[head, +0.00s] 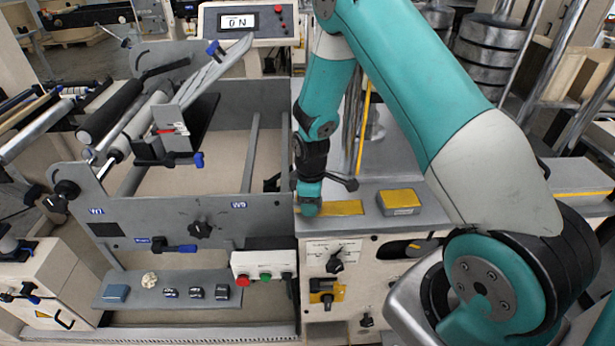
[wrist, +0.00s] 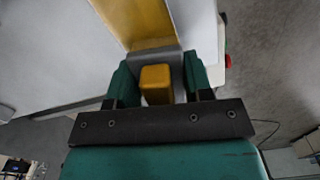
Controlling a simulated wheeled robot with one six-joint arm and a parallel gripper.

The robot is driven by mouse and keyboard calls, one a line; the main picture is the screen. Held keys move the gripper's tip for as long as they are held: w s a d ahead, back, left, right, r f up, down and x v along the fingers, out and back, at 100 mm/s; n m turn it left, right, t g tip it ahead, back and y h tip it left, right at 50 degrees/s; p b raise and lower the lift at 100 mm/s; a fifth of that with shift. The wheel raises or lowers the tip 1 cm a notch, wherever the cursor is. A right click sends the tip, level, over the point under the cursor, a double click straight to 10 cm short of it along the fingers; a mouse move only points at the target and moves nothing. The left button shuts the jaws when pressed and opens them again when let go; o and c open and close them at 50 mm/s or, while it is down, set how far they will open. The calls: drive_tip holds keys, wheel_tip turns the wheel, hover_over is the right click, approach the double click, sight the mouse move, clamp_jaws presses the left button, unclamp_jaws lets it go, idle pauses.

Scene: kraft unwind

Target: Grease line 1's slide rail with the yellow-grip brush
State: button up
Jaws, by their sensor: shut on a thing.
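My gripper (head: 308,207) is low over the grey cabinet top, at the left end of a flat yellow strip (head: 346,208). In the wrist view, my gripper (wrist: 158,75) is shut on a yellow block-like grip (wrist: 157,83), which I take to be the yellow-grip brush. Its bristles are hidden. A broad yellow strip (wrist: 140,22) lies just beyond the fingers in that view. Long grey rails (head: 251,155) run inside the machine frame to the left. I cannot tell which part is line 1's slide rail.
A grey block with a yellow top (head: 400,201) sits right of the strip. The machine's side plate (head: 215,222) carries a black knob. A lower shelf (head: 150,291) holds several small items. A button box (head: 264,267) and a display panel (head: 246,22) reading ON are nearby.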

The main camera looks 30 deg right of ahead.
wheel_tip(320, 180, up, 2)
drive_tip(key=shift+s+r, duration=0.1)
drive_tip(key=shift+r, duration=0.1)
drive_tip(key=shift+r+p, duration=0.7)
drive_tip(key=shift+p, duration=0.1)
drive_tip(key=shift+r+p, duration=1.25)
drive_tip(key=shift+r, duration=0.65)
